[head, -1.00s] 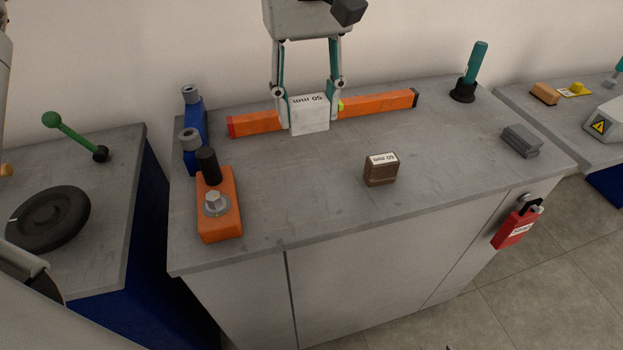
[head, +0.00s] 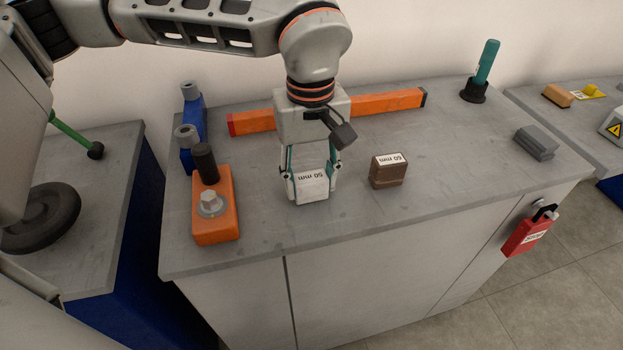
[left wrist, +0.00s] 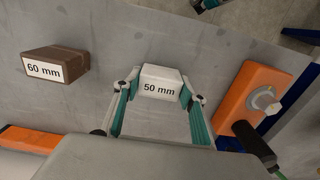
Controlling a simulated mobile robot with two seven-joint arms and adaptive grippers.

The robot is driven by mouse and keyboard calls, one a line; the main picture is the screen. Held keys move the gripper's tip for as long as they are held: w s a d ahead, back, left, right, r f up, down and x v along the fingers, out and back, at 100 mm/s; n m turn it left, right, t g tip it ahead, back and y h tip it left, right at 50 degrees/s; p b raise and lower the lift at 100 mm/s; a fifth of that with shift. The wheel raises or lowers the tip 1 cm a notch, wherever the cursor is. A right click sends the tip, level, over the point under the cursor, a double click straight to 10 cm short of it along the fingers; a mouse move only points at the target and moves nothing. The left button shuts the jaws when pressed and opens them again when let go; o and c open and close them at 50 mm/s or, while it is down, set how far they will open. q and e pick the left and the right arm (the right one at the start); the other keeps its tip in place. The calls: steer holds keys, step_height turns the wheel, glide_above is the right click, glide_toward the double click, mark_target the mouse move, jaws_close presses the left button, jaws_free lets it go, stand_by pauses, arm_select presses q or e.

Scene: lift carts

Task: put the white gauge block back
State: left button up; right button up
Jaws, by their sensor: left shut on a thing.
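The white gauge block (head: 312,187), marked 50 mm, is between the fingers of my left gripper (head: 312,178), which is shut on it. In the head view it is low over the front half of the grey bench top; I cannot tell whether it touches the surface. The block also shows in the left wrist view (left wrist: 160,86), between both fingertips. A brown block (head: 388,171) marked 60 mm stands to its right on the bench, apart from the gripper.
A long orange bar (head: 388,102) lies along the back. A grey block (head: 535,142) and a teal-handled tool (head: 484,70) are at the right. The bench's front middle is clear.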

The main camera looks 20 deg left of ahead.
mark_target(311, 178)
arm_select(q)
steer(key=o, duration=1.3)
steer(key=shift+f, duration=0.25)
steer(key=shift+o, duration=0.2)
step_height(311, 178, up, 12)
steer(key=p, duration=0.2)
steer(key=shift+r, duration=0.15)
